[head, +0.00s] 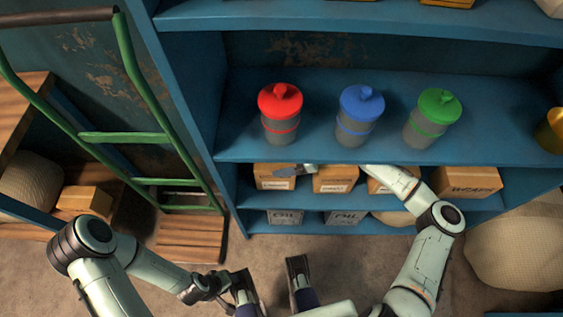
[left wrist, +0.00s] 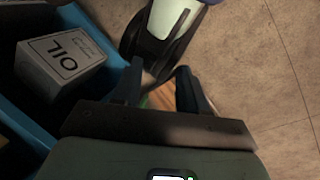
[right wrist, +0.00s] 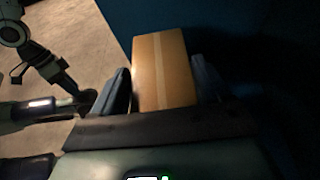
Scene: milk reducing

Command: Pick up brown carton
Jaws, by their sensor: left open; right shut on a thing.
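Several brown cartons stand in a row on the lower blue shelf in the head view: one at the left end (head: 275,181), one beside it (head: 336,181) and one at the right (head: 467,181). My right arm reaches in to the row, and my right gripper (head: 290,172) is at the left-end carton, partly covering it. In the right wrist view a brown carton (right wrist: 162,72) with a lighter tape strip sits between the fingers, which are shut on it. My left gripper (head: 271,277) is open and empty, low over the floor in front of the shelf.
Red (head: 280,112), blue (head: 357,114) and green (head: 432,117) lidded bottles stand on the shelf above. White boxes, one marked OIL (left wrist: 65,58), stand on the bottom shelf. A green hand truck (head: 140,138) is at the left, a sack (head: 520,245) at the right.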

